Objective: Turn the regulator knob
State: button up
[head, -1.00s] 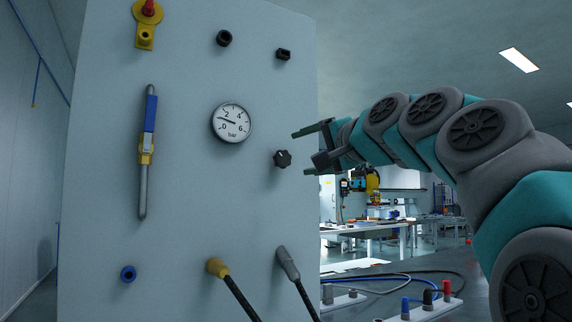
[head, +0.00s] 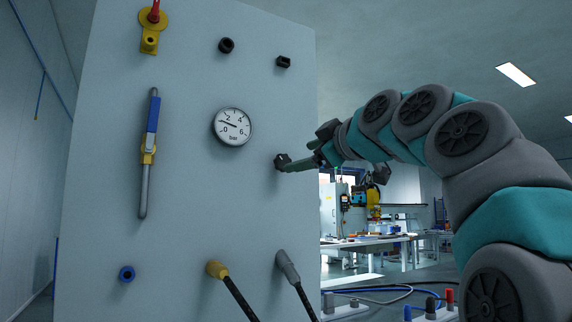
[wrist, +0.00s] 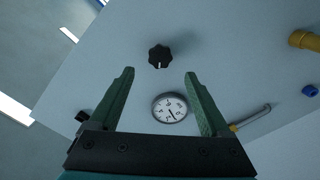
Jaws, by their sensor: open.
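The regulator knob (head: 280,160) is a small black knob on the pale panel, right of and below the gauge. In the head view my gripper (head: 297,163) reaches in from the right and a green finger partly covers the knob. In the wrist view the lobed knob (wrist: 160,56) shows whole, a little beyond the two fingertips and about midway between them. My gripper (wrist: 159,72) is open and empty. The fingers look apart from the knob. The pressure gauge (head: 232,126) has its needle near 2 or a little below.
Right of the panel the room is open, with benches farther back.

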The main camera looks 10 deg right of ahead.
aim_at(284, 162)
jog(key=p+x, duration=0.2)
jog(key=x, duration=0.5)
jog(key=shift+w+a, duration=0.1)
jog(key=shift+w, duration=0.25)
jog(key=shift+f, duration=0.1)
grip_shut()
